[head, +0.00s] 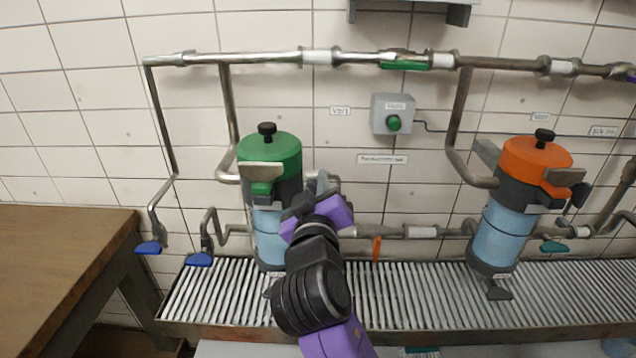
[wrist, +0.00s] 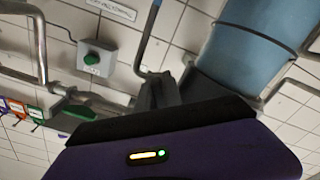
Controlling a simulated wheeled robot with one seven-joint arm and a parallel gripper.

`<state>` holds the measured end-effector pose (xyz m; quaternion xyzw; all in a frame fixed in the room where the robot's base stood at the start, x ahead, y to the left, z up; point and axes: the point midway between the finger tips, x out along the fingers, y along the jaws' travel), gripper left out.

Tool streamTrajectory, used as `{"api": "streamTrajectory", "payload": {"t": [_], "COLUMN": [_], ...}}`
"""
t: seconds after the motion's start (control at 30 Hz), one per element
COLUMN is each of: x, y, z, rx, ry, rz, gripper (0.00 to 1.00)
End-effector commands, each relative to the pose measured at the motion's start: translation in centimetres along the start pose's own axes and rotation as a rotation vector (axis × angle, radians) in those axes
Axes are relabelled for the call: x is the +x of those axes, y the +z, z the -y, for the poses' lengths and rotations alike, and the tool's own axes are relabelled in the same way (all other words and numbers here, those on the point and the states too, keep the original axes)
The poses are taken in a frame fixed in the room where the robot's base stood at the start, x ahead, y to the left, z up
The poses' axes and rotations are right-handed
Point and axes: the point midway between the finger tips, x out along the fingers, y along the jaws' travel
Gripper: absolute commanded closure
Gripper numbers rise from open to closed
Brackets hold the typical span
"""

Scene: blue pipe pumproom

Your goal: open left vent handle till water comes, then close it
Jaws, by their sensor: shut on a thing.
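The left filter has a green lid (head: 269,155) and a light blue body (head: 270,235). The blue body also fills the top right of the wrist view (wrist: 245,45). My gripper (head: 318,203) is at the right side of this filter, just below the lid. It is shut on the left vent handle, which its jaws mostly hide. A grey fitting (wrist: 157,92) shows just beyond the jaws in the wrist view.
The right filter has an orange lid (head: 537,158). A grey box with a green button (head: 393,123) is on the wall. An orange lever (head: 376,249) hangs right of my gripper. Blue levers (head: 200,259) are left. A slatted grate (head: 400,290) runs below; a wooden table (head: 60,240) stands left.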

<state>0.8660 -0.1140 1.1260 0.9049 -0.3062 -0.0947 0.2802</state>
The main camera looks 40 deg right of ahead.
Motion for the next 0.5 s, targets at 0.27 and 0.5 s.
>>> {"api": "streamTrajectory", "payload": {"t": [0.27,0.5], "x": [-0.04,-0.04], "y": [-0.09,0.03], "z": [-0.06,0.04], "rx": [-0.105,-0.107], "ry": [-0.002,-0.001], "rz": [0.002,0.001], "gripper": [1.00,0.88]}}
